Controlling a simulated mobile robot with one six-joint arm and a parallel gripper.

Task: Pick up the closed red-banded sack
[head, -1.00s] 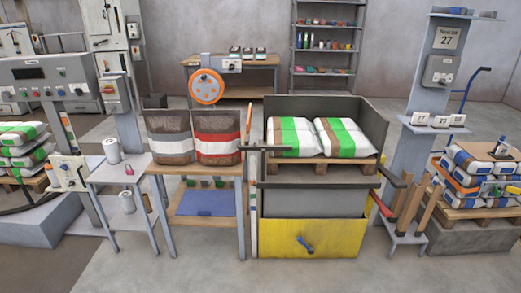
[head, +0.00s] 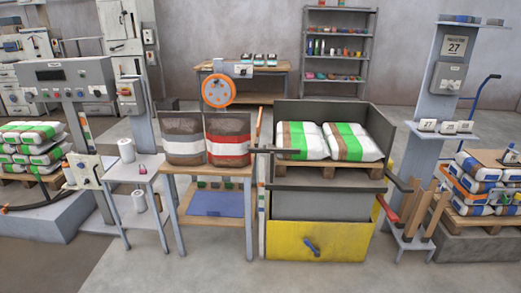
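The red-banded sack (head: 229,149) stands upright on a small wooden-topped table (head: 207,171) near the middle of the head view. My gripper is not in view.
A grey bin with a yellow front (head: 325,239) stands to the right, with green-banded sacks (head: 347,142) on a pallet. A white side table (head: 136,168) stands left. The floor in front is clear.

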